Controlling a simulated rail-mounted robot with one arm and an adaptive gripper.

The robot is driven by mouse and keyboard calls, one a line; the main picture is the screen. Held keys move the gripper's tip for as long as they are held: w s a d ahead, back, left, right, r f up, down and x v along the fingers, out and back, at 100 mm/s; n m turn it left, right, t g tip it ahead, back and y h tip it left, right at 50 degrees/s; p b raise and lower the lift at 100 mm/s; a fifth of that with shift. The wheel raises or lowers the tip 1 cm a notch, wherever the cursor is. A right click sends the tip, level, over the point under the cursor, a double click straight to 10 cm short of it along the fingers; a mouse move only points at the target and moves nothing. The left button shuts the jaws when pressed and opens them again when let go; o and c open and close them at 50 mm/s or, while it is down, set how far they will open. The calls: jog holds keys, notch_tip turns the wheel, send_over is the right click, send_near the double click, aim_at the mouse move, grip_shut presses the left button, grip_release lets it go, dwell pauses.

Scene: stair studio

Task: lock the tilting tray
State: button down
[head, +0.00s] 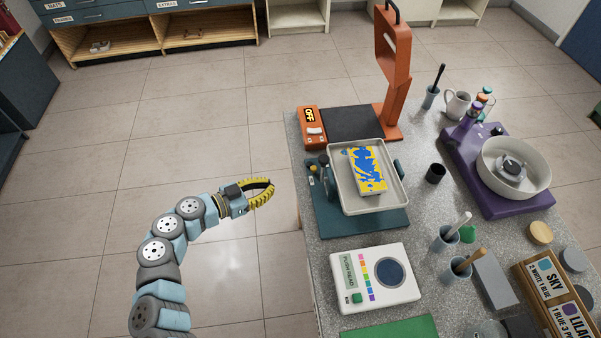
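The tilting tray is a pale, shallow, rimmed tray (352,203) in the head view. It sits over a dark teal base (388,223) between dark side supports. A blue and yellow patterned block (366,170) lies in it. At its left side are a dark upright part (324,175) and a small yellow knob (313,168); I cannot tell whether these are locked. My gripper (272,186), with yellow and black fingers, is left of the tray, clear of the worktop and apart from it. Nothing shows between its fingers; their gap is unclear from this angle.
An orange press-like stand (393,80) with an OFF switch box (312,127) is behind the tray. Floor left of the worktop is clear.

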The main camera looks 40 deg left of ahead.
aim_at(311, 178)
jog(key=b+x, duration=0.1)
jog(key=x, duration=1.3)
jog(key=shift+r+p, duration=0.2)
jog(key=shift+p, duration=0.3)
jog(key=shift+f+n+y+p, duration=0.1)
jog(key=shift+n+y+p, duration=0.2)
jog(key=shift+y+p, duration=0.1)
jog(key=shift+w+d+n+y+p, duration=0.2)
jog(key=shift+n+y+p, duration=0.3)
jog(key=shift+p, duration=0.6)
jog(key=shift+w+d+n+y+p, duration=0.15)
jog(key=shift+n+y+p, duration=0.15)
jog(key=shift+y+p, duration=0.55)
